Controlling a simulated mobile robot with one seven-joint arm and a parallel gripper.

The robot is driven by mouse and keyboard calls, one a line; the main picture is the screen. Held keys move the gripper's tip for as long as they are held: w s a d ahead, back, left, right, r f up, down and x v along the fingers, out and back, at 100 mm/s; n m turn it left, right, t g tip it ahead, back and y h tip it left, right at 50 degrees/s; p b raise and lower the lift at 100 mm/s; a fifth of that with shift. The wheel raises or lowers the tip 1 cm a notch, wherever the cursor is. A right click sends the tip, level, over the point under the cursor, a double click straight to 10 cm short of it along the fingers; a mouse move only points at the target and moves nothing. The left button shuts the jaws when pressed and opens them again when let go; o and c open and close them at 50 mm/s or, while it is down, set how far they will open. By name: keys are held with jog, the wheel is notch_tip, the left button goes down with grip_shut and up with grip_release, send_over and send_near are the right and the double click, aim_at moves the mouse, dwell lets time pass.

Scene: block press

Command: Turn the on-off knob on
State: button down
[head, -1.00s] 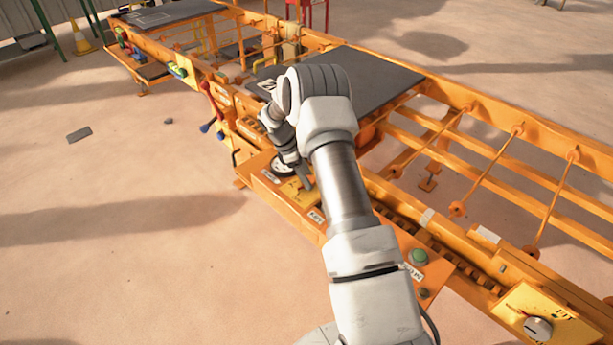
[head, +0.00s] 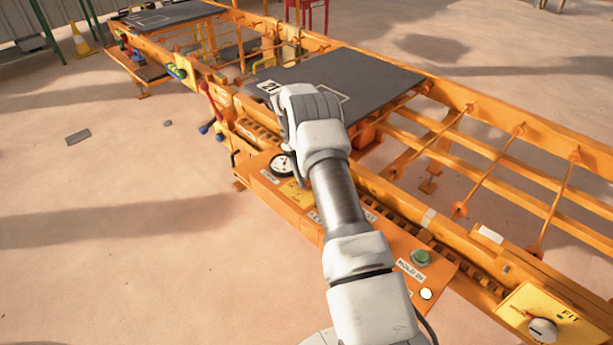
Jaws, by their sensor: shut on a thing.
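My gripper (head: 301,170) is mostly hidden behind my own wrist, with only a sliver showing over the orange control panel (head: 262,188). It is shut on the on-off knob, at the yellow plate (head: 292,191) beside the round gauge. The knob and the fingertips are covered by my arm, so the knob's angle cannot be read. A small round lamp (head: 426,294) near the panel's right end is lit pale white.
A green button (head: 420,257) is right of my arm. A white knob (head: 542,330) sits on another yellow plate at lower right. Red and blue levers (head: 211,112) are farther left.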

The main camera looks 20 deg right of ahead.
jog(key=shift+m, duration=0.4)
jog(key=shift+c, duration=1.3)
grip_release()
jog(key=shift+r, duration=0.1)
jog(key=p+v, duration=0.6)
jog(key=v, duration=0.6)
jog(key=shift+d, duration=0.15)
jog(key=shift+s, duration=0.1)
